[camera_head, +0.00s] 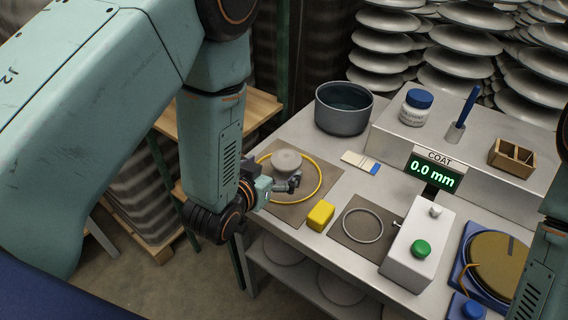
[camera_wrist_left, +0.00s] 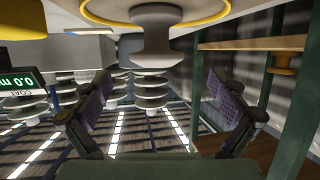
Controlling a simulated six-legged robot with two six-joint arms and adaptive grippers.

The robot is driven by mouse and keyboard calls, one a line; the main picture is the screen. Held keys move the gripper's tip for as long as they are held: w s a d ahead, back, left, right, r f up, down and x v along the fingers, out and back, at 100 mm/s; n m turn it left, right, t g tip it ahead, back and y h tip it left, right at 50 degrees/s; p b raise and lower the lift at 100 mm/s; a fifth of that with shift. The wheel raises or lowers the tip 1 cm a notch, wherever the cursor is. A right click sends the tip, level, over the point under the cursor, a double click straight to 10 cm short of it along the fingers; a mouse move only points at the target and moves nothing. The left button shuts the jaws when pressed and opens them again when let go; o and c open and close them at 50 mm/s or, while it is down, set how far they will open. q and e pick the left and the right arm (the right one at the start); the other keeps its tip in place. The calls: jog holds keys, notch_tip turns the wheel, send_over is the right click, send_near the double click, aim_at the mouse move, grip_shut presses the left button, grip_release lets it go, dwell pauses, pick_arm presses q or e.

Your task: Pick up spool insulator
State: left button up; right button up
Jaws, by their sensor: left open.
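The spool insulator (camera_head: 286,160) is a pale grey round piece standing upright inside a yellow ring (camera_head: 319,181) on a brown mat. My left gripper (camera_head: 291,184) is low over the mat, at the near side of the spool. In the left wrist view, which is upside down, the spool insulator (camera_wrist_left: 153,42) shows its flanges and narrow neck. It is ahead of the two spread fingers of my left gripper (camera_wrist_left: 160,98), with nothing held between them. I cannot tell whether a finger touches it. My right gripper is not in view.
A yellow block (camera_head: 320,216), a second mat with a grey ring (camera_head: 362,226) and a white box with a green button (camera_head: 410,256) stand to the right. A dark pot (camera_head: 343,108) is behind. A raised shelf carries a "0.0 mm" display (camera_head: 434,174).

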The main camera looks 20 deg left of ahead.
aim_at(284, 163)
pick_arm(q)
jog(key=x, duration=0.2)
jog(key=f+x, duration=0.1)
jog(key=x, duration=0.2)
jog(key=shift+d+b, duration=0.25)
jog(key=shift+b, duration=0.05)
jog(key=shift+w+a+f, duration=0.1)
jog(key=shift+w+f, duration=0.05)
jog(key=shift+w, duration=0.3)
jog(key=shift+w+d, duration=0.3)
jog(key=shift+a+f, duration=0.1)
jog(key=shift+a, duration=0.05)
jog(key=shift+c, duration=1.2)
jog(key=shift+s+a, duration=0.1)
jog(key=c, duration=0.3)
jog(key=shift+d, duration=0.2)
jog(key=c, duration=0.5)
jog(key=shift+a, duration=0.1)
jog(key=c, duration=0.6)
